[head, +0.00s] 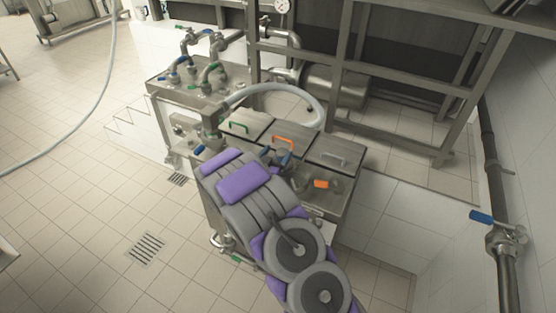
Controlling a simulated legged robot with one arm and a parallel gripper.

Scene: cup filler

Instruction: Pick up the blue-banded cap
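I cannot make out the blue-banded cap for certain. A small dark shape with some blue (268,153) shows just beyond my arm, by the orange-handled lid; it is too small to tell whether it is the cap, a fitting or part of my gripper. My grey and purple arm reaches up from the bottom over the front of the steel filler machine (340,193) and hides part of its top. The fingers of my gripper cannot be made out clearly, nor can anything held in them.
The machine top has lids with a green handle (238,126), an orange handle (284,141) and another green handle (331,158). An orange piece (321,184) lies on the front right. Pipes with coloured valves (205,68) stand behind. A blue-handled wall valve (483,217) is right.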

